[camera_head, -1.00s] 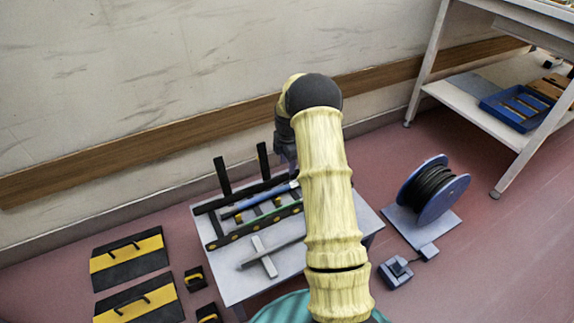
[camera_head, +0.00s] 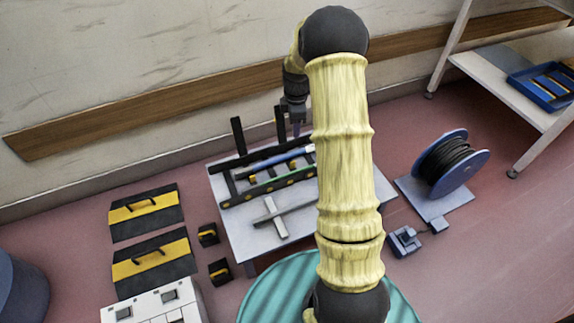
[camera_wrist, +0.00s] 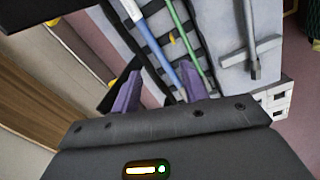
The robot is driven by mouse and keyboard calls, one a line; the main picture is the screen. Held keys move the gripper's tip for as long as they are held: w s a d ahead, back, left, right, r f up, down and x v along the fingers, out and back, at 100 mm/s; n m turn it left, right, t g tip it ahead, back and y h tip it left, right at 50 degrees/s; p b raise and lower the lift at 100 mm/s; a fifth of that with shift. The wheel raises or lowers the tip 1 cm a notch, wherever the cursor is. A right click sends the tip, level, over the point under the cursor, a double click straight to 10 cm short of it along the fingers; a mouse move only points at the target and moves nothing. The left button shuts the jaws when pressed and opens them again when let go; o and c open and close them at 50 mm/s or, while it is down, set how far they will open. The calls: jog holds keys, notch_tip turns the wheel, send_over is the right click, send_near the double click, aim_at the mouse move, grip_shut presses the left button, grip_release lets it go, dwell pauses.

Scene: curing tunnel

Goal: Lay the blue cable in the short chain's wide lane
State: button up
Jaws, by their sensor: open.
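The black chain (camera_head: 233,198) lies along the back of the grey table, like a ladder with two long rails and cross bars. The blue cable (camera_head: 280,158) lies lengthwise over it, near the rear rail. It also shows in the wrist view (camera_wrist: 157,45). A green cable (camera_head: 262,188) runs parallel in front of it. I cannot tell which lane the blue cable is in, or whether it is fully down. My gripper (camera_head: 296,127) is above the table's back, near the blue cable's right part. Its purple fingers (camera_wrist: 160,88) are apart, with the blue cable close to the right one.
Two black posts (camera_head: 238,137) stand up behind the chain. A grey cross-shaped piece (camera_head: 277,222) lies on the table's front. A cable reel (camera_head: 450,165) stands on the floor to the right. Black-and-yellow cases (camera_head: 152,262) lie to the left. A wall is close behind.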

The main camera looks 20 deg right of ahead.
jog(key=s+a+r+m, duration=0.3)
jog(key=s+a+m, duration=0.1)
jog(key=s, duration=0.4)
jog(key=s+a+r+m+t, duration=0.1)
jog(key=s+a+r+m, duration=0.2)
jog(key=s+m, duration=0.3)
jog(key=s+a+r+m+t, duration=0.1)
jog(key=s+a+r+m, duration=0.2)
jog(key=s, duration=0.7)
jog(key=a+m, duration=0.2)
jog(key=a, duration=0.1)
jog(key=shift+r, duration=0.35)
jog(key=shift+s+a, duration=0.1)
